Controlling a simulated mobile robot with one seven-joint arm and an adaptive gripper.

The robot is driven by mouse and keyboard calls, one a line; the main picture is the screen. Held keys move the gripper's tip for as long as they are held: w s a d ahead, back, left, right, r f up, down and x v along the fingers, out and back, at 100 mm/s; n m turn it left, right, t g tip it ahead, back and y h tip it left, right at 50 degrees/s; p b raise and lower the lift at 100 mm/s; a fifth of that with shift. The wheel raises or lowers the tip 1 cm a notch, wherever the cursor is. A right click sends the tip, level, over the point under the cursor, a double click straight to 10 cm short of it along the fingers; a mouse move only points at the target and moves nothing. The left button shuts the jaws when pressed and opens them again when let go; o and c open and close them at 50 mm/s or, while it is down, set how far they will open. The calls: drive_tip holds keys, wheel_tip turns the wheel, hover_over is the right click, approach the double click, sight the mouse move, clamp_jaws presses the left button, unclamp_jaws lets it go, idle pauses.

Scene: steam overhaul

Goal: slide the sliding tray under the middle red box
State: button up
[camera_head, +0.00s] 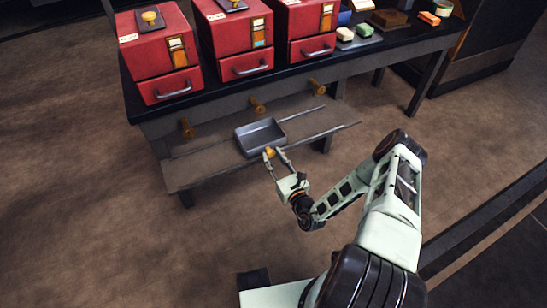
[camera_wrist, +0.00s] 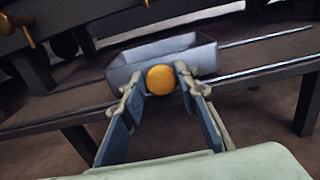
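The sliding tray (camera_head: 262,137), a grey metal pan with an orange-yellow knob (camera_wrist: 161,79) on its front, sits on rails on the low shelf. It also shows in the wrist view (camera_wrist: 200,60). The middle red box (camera_head: 232,37) stands on the bench above, with a drawer below. In the head view the tray lies below and slightly right of that box. My gripper (camera_head: 274,153) is at the tray's front. In the wrist view its fingers (camera_wrist: 160,80) are apart on both sides of the knob, with small gaps showing; contact is not clear.
A left red box (camera_head: 152,45) and a right red box (camera_head: 302,22) flank the middle one. Several brass handles, one in the middle (camera_head: 257,105), stick out of the bench front above the shelf (camera_head: 200,165). The rails (camera_head: 325,132) run clear to the right of the tray.

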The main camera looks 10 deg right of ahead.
drive_tip(key=o, duration=0.3)
drive_tip(key=shift+o, duration=0.2)
wheel_tip(320, 180, up, 10)
idle(0.4)
idle(0.4)
